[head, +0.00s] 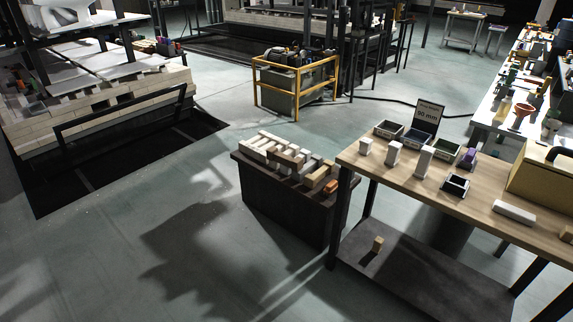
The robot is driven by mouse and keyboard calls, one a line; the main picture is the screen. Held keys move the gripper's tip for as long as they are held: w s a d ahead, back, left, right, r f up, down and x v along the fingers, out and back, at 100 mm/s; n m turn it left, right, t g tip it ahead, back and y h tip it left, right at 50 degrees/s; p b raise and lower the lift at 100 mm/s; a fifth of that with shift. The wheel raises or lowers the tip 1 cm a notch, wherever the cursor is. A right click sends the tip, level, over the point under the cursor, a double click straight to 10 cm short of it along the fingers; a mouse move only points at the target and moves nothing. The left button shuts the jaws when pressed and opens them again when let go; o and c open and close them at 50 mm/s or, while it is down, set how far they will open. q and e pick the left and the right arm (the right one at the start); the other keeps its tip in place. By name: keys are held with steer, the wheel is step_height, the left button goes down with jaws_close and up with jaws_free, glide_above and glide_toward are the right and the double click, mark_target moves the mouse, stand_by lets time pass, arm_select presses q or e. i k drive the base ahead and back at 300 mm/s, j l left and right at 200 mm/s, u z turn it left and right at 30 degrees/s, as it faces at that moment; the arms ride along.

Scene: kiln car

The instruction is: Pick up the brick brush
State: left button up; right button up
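I cannot pick out a brick brush for certain at this size. A small tan object (377,244) stands on the lower shelf (420,280) of the wooden-topped table at the right; what it is stays unclear. A small orange-brown object (331,187) lies at the right end of the low dark stand, beside pale and brownish bricks (285,152); it is also too small to name. Neither of my grippers shows in the head view.
The wooden table (470,203) holds small dark bins (418,138), upright white blocks (425,160) and a "90 mm" sign (428,117). The dark stand (285,205) adjoins it. A yellow-railed unit (294,85) stands behind. A brick-edged car (100,115) is at left. Floor in front is clear.

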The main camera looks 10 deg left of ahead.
mark_target(332, 187)
steer(key=i+j+u, duration=0.25)
steer(key=i+u, duration=0.15)
steer(key=i, duration=0.3)
steer(key=i+u, duration=0.35)
steer(key=i, duration=0.4)
steer(key=i+l+u, duration=0.2)
steer(key=i+u, duration=0.2)
steer(key=i, duration=0.3)
steer(key=i+u, duration=0.2)
steer(key=i, duration=0.75)
steer(key=i+z, duration=0.2)
steer(key=z, duration=0.2)
steer(key=i+z, duration=0.15)
steer(key=z, duration=0.2)
steer(key=i+j+z, duration=0.1)
steer(key=z, duration=0.3)
steer(key=i+j, duration=0.05)
steer(key=i, duration=0.05)
